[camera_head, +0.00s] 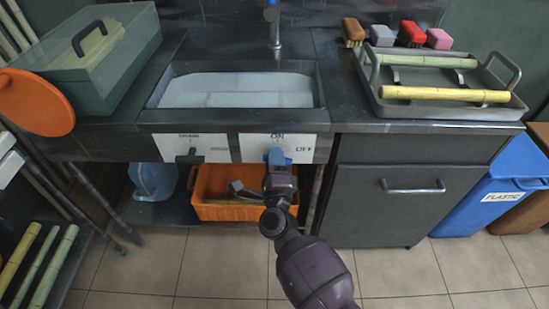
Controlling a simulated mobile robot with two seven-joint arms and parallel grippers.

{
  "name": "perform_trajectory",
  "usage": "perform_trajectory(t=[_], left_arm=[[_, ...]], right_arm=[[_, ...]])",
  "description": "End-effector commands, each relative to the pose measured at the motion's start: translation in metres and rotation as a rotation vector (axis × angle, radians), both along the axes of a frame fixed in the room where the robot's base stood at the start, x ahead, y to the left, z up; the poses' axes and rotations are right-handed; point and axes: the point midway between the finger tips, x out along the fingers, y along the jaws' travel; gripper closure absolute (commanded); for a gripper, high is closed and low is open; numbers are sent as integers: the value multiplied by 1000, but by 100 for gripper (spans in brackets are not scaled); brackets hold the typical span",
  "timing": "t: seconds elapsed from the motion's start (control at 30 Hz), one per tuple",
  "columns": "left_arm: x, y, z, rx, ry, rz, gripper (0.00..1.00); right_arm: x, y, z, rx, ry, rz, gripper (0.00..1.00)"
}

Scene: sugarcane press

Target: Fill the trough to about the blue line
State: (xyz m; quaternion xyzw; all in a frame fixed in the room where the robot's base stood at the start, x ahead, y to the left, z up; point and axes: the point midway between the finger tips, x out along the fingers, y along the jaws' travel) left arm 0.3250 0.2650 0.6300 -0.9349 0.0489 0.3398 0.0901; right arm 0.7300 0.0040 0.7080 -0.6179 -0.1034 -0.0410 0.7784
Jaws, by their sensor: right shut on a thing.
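The trough (152,100) is a dark-rimmed basin set in the counter, with a pale, flat surface inside that looks like water. I cannot make out a blue line on its walls. A tap (274,38) stands behind it. A blue valve handle (277,155) sits on the counter front under a white ON/OFF sign (252,148). My right gripper (278,166) is shut on this handle, partly hiding it. A dark drain handle (189,157) is under the other sign, to the left. My left gripper is not in view.
A grey tray (374,99) with cane pieces (445,94) stands on the right counter, with several brushes (383,34) behind. A lidded green box (125,60) is at left. An orange crate (228,212) sits below. A blue bin (505,185) stands right.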

Motion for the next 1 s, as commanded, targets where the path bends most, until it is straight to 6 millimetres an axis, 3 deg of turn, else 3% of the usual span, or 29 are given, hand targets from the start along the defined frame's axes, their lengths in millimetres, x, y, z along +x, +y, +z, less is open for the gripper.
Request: perform_trajectory(t=[0.03,0.43,0.47,0.57,1.0], left_arm=[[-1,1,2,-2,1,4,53],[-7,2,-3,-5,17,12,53],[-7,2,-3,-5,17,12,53],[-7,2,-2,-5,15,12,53],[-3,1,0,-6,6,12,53]], right_arm=[[2,-1,8,-34,-11,-3,98],[1,0,4,-85,-10,-4,98],[1,0,4,-84,-10,-3,70],[1,0,4,-84,-9,-2,55],[-8,-1,0,-84,-4,-1,53]])
